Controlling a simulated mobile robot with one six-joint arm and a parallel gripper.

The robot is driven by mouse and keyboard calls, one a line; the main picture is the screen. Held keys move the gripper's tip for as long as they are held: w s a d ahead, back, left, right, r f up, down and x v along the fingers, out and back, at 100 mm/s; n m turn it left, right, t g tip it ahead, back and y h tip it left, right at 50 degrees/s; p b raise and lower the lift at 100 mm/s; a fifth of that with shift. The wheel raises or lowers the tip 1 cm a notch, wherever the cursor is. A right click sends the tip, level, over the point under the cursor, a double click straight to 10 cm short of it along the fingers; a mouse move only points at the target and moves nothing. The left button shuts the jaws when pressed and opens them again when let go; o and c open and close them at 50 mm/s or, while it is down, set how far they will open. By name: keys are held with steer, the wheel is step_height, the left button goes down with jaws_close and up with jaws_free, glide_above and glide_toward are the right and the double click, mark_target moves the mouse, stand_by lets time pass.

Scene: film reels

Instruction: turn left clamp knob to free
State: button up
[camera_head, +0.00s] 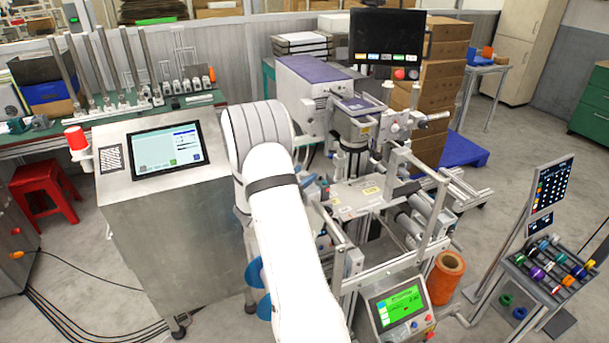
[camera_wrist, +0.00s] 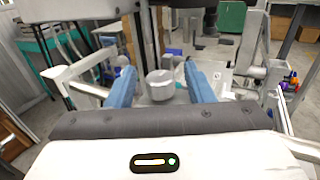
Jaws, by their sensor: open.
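In the wrist view, my gripper (camera_wrist: 159,76) is open, with one blue finger on each side. A short grey cylindrical knob (camera_wrist: 160,85) with a flat, lighter top shows between the two fingers. A gap shows on both sides of it, and I see no contact. I cannot tell whether the knob is fully between the fingers in depth, or which way it is turned. In the head view, my white arm hides the knob and most of my gripper. The film machine (camera_head: 355,190) with its metal frame stands just right of my arm.
A steel cabinet with a touchscreen (camera_head: 166,149) stands left of my arm. A control panel with a green screen (camera_head: 398,305) sits at the machine's front. An orange roll (camera_head: 446,277) stands on the floor beside it. A rack of coloured reels (camera_head: 548,268) is at right.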

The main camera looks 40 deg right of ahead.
steer(key=b+v, duration=0.1)
steer(key=v, duration=0.6)
steer(key=shift+b, duration=0.35)
steer(key=shift+c, duration=0.2)
